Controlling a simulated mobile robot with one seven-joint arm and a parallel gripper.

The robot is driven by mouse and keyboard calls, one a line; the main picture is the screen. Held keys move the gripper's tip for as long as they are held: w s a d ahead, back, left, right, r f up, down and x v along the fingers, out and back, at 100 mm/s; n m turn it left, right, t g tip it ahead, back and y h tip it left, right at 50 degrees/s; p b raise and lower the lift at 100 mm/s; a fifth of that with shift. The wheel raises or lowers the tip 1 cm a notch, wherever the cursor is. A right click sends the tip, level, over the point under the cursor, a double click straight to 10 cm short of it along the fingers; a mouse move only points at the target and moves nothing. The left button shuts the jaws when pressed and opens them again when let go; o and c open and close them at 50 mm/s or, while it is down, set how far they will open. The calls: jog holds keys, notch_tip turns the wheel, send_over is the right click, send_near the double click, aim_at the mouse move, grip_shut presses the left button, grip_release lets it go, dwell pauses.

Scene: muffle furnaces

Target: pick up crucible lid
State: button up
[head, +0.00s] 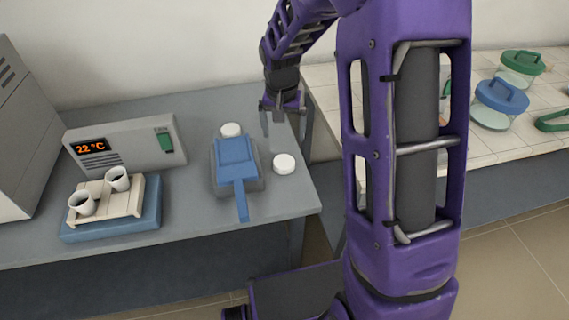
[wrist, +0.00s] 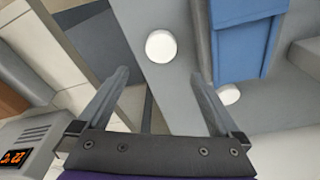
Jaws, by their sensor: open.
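Two small round white lids lie on the grey table. One lid (head: 284,163) is near the right edge, right of the blue-topped block; it also shows in the wrist view (wrist: 160,46), beyond and between the fingertips. The other lid (head: 231,130) is behind the block; in the wrist view (wrist: 229,94) it is partly hidden by the right finger. My gripper (head: 285,132) is open and empty above the table's back right part, behind the nearer lid. In the wrist view my gripper (wrist: 160,74) has its fingers wide apart, touching neither lid.
A grey block with a blue top and handle (head: 236,163) stands left of the nearer lid. White cups (head: 118,179) stand on a pale rack (head: 130,209) at left, before a display box (head: 130,146) reading 22 °C. Jars (head: 498,104) stand on the tiled bench.

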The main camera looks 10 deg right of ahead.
send_over(284, 161)
jog(key=f, duration=0.6)
jog(key=shift+s+f+b, duration=0.25)
jog(key=shift+s+b, duration=0.05)
jog(key=shift+b, duration=0.1)
jog(key=shift+w+f+b, duration=0.15)
jog(key=shift+f+b, duration=0.35)
jog(key=shift+f, duration=2.15)
jog(key=c, duration=1.2)
jog(key=shift+o, duration=0.2)
jog(key=shift+r, duration=0.1)
